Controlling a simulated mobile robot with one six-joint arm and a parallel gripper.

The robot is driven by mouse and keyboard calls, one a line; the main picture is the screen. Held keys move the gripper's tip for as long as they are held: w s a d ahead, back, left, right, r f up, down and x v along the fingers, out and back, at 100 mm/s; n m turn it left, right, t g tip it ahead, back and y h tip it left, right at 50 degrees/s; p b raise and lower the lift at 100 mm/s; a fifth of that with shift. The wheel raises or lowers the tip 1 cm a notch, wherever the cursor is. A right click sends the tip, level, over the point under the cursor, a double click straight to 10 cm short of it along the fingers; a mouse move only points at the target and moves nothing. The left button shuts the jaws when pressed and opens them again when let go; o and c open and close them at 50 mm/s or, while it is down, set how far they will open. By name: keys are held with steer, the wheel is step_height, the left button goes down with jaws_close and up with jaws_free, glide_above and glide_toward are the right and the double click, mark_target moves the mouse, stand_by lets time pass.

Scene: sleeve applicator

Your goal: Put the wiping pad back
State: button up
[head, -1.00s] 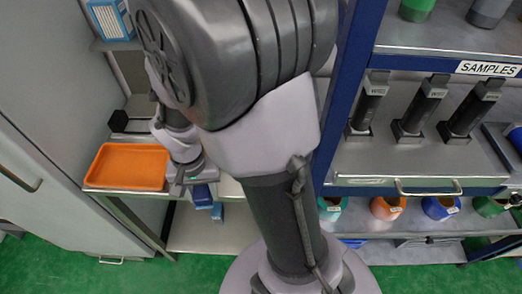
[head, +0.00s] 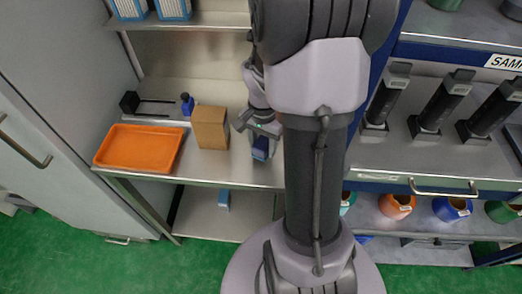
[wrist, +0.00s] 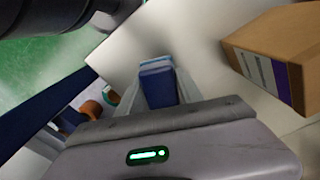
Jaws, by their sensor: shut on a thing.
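The wiping pad (head: 260,149), a small dark blue block with a lighter blue layer, is held in my gripper (head: 262,134) over the right part of the middle shelf (head: 205,172). In the wrist view the pad (wrist: 158,86) sits between the fingers, which are shut on it, above the pale shelf surface. In the head view, the pad is to the right of the brown box, apart from it. I cannot tell whether the pad touches the shelf.
An orange tray (head: 138,148) lies at the shelf's left. A brown box (head: 211,128), which also shows in the wrist view (wrist: 275,55), stands beside a small blue bottle (head: 187,104). A blue post (head: 392,45) borders the right.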

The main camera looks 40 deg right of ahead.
mark_target(262, 152)
step_height(262, 152, down, 3)
steer(key=shift+b, duration=0.55)
steer(key=shift+r, duration=0.15)
steer(key=o, duration=1.3)
